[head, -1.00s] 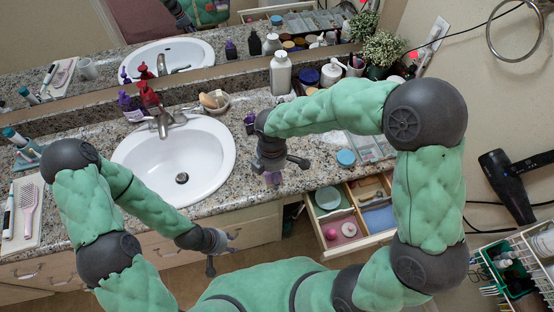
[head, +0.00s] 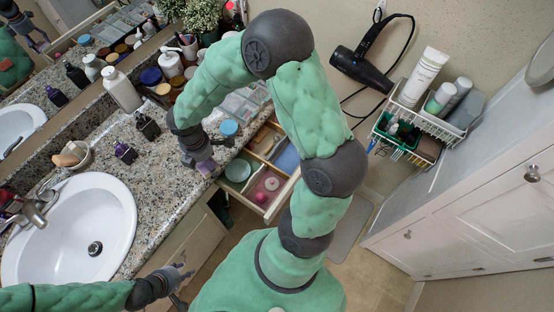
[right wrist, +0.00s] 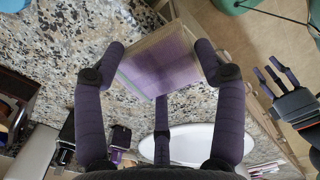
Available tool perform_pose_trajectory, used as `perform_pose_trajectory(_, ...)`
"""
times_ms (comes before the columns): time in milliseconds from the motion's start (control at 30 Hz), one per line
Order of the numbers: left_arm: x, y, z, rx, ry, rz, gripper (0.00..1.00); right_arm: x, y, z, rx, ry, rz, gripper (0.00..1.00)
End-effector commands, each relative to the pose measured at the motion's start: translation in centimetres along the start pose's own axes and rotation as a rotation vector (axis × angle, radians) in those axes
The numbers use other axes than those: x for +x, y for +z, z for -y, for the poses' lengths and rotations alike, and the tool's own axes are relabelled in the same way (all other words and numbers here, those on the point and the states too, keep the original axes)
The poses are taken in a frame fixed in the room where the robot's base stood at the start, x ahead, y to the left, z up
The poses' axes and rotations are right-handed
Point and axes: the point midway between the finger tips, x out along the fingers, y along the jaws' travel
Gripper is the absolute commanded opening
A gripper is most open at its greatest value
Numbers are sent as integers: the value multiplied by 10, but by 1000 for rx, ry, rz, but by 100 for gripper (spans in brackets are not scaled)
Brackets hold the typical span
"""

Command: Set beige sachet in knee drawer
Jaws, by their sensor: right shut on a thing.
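My right gripper (head: 200,160) hangs over the counter's front edge, left of the open drawer. In the right wrist view its fingers (right wrist: 161,60) are shut on a flat square sachet (right wrist: 160,62), with a purplish face and beige edges. The sachet also shows below the fingers in the head view (head: 205,168). The knee drawer (head: 283,190) is pulled out and divided into compartments. It holds a pale green round dish (head: 238,170) and a pink round item (head: 271,184); one compartment is blue. My left gripper (head: 181,284) is open and empty, low before the sink cabinet.
The sink (head: 95,215) lies left. A dark bottle (head: 147,126), a purple bottle (head: 125,152) and a blue-lidded jar (head: 228,128) stand on the counter near my right gripper. A hair dryer (head: 360,68) and a wire rack (head: 420,120) are on the right.

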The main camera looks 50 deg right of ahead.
Motion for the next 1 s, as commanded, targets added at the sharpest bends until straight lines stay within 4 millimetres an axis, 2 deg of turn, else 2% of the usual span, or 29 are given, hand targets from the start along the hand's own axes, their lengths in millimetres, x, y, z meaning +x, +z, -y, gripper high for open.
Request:
perform_pose_trajectory(33, 2, 0, 1, 0, 0, 0, 40, 9, 20, 0, 39, -4, 1, 51)
perform_pose_trajectory(267, 8, 0, 3, 0, 0, 0, 40, 37, 95, 4, 172, -4, 1, 51)
perform_pose_trajectory(600, 15, -1, 6, 0, 0, 0, 40, 72, 198, 35, 354, -3, 2, 51)
perform_pose_trajectory(800, 19, -1, 7, 0, 0, 0, 40, 88, 250, 64, 448, -1, 2, 51)
perform_pose_trajectory(1000, 22, -1, 8, 0, 0, 0, 40, 97, 281, 87, 506, -2, 1, 51)
